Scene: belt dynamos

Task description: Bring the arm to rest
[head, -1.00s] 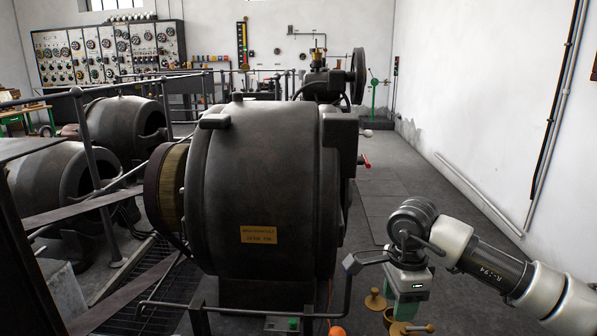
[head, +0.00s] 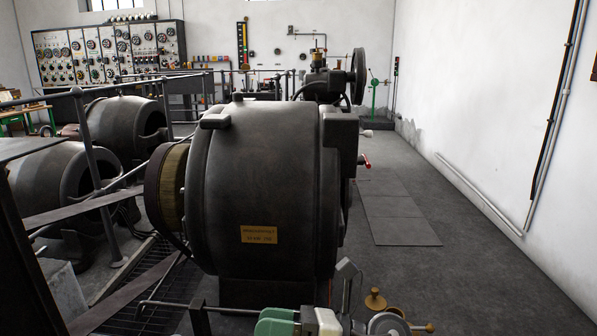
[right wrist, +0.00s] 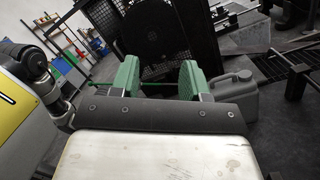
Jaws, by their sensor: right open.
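My right gripper (head: 278,322) shows at the bottom edge of the head view, its green fingers pointing left and partly cut off by the frame. It is low in front of the big dark dynamo (head: 265,190). In the right wrist view my right gripper (right wrist: 158,75) has its two green fingers wide apart, with nothing held between them. Most of my right arm is below the head view. My left gripper is in neither view.
A railing (head: 92,170) and older machines stand at left. Brass-coloured knobbed pieces (head: 375,300) are by my right arm. A grey canister (right wrist: 234,92) stands beyond the fingers in the wrist view.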

